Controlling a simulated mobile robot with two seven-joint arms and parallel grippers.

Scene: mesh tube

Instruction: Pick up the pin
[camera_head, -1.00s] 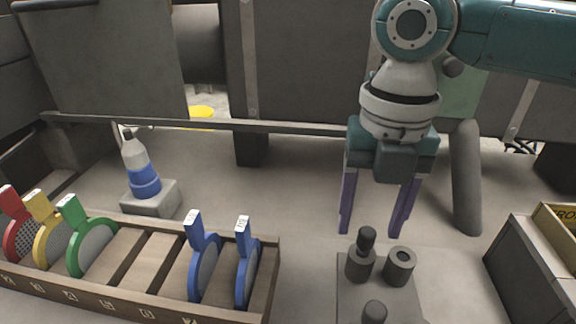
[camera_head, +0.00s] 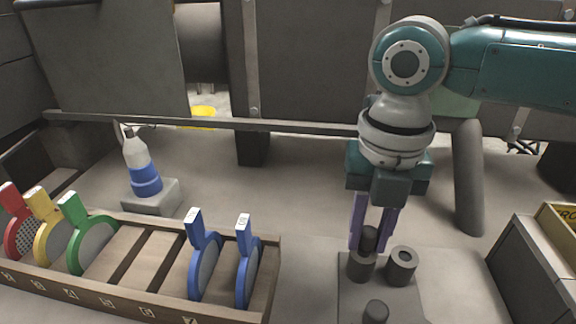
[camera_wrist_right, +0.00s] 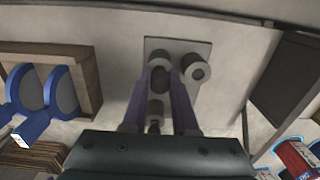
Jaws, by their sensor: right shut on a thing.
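The pin (camera_head: 369,238) is a dark grey upright peg standing in a round socket (camera_head: 361,266) on a grey base plate (camera_head: 401,302). My right gripper (camera_head: 371,244) comes down from above with its purple fingers shut on the upper part of the pin. In the right wrist view the fingers (camera_wrist_right: 161,82) close around the pin, and its lower end is hidden by the socket. My left gripper is in neither view.
An empty hollow cylinder (camera_head: 402,262) and a short peg (camera_head: 376,311) stand on the same plate. A wooden rack (camera_head: 135,306) with coloured round-mesh paddles lies left. A white-and-blue bottle (camera_head: 141,165) stands behind it. A grey box (camera_head: 524,262) is at right.

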